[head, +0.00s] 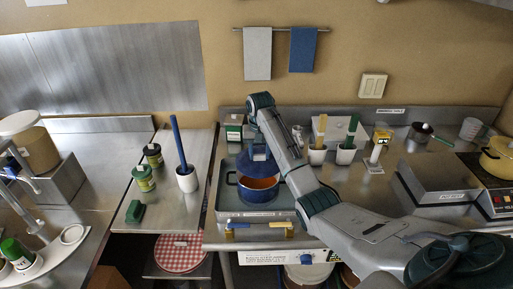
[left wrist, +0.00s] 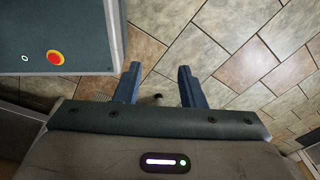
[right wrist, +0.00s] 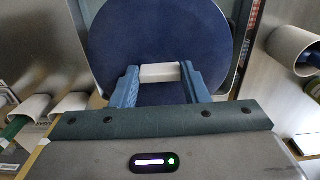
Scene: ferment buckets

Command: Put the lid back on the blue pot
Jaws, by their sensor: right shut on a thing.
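The lid also fills the upper middle of the right wrist view (right wrist: 160,35). My right gripper (right wrist: 160,75) is shut on the lid's white handle (right wrist: 160,72). In the head view the right gripper (head: 258,148) is over the pot and partly hidden by its arm. My left gripper (left wrist: 157,88) is open and empty above the tiled floor, out of the head view.
White cups (head: 346,155) stand to the right behind my arm. A white holder with a blue stick (head: 187,180) stands left. A yellow pot (head: 497,160) is at far right.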

